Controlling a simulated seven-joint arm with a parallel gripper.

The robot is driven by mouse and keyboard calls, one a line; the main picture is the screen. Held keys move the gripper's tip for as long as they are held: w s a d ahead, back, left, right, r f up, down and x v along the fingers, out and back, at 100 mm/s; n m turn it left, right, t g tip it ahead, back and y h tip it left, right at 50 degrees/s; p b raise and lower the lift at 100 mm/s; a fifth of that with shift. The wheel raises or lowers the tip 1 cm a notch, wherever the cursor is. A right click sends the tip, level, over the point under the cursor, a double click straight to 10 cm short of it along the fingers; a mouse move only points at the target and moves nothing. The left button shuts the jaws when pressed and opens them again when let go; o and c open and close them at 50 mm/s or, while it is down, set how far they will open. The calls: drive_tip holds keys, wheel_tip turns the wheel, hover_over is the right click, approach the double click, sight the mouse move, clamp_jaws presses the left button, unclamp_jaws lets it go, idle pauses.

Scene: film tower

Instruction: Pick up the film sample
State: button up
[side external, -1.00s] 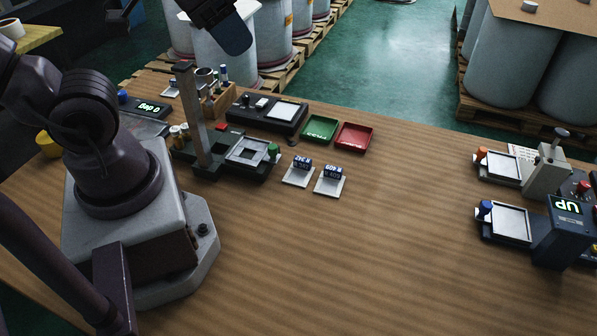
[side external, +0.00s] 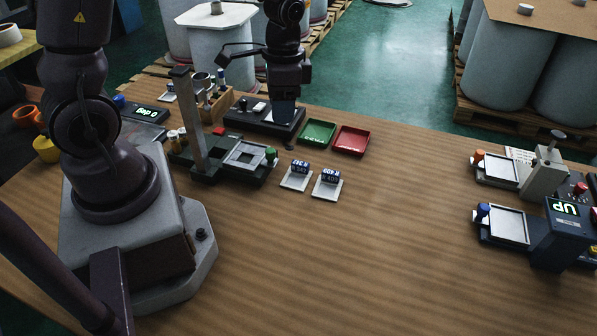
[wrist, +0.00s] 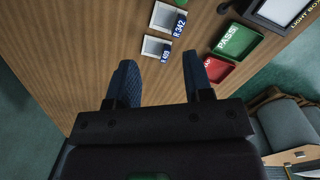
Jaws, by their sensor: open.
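Two small pale square plates with blue label tabs lie side by side on the wood table. The left plate (side external: 294,183) and the right plate (side external: 326,192) show in the side view. In the wrist view, one tab reads R 342, its plate (wrist: 167,18) farther up; the lower plate (wrist: 156,46) has a tab whose number is hard to read. I cannot tell which is the film sample. My gripper (side external: 283,116) hangs over the light box, behind the plates. In the wrist view my gripper (wrist: 159,65) is open and empty, the plates beyond its fingertips.
A green PASS tray (side external: 319,133) and a red tray (side external: 351,141) stand right of the light box (side external: 243,122). A dark stand with an upright post (side external: 194,125) is left of the plates. Two devices with trays (side external: 503,224) stand far right. The middle table is clear.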

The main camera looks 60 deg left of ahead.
sight(298, 162)
drive_tip(key=w+f+m, duration=0.1)
drive_tip(key=f+m, duration=0.1)
drive_tip(key=f, duration=0.3)
drive_tip(key=w+a+f+m, duration=0.1)
drive_tip(key=f, duration=0.5)
drive_tip(key=w+f+m, duration=0.2)
drive_tip(key=f, duration=0.4)
drive_tip(key=shift+a+m+t, duration=0.25)
drive_tip(key=shift+m+t, duration=0.05)
drive_tip(key=shift+t, duration=0.1)
drive_tip(key=shift+r, duration=0.1)
clamp_jaws()
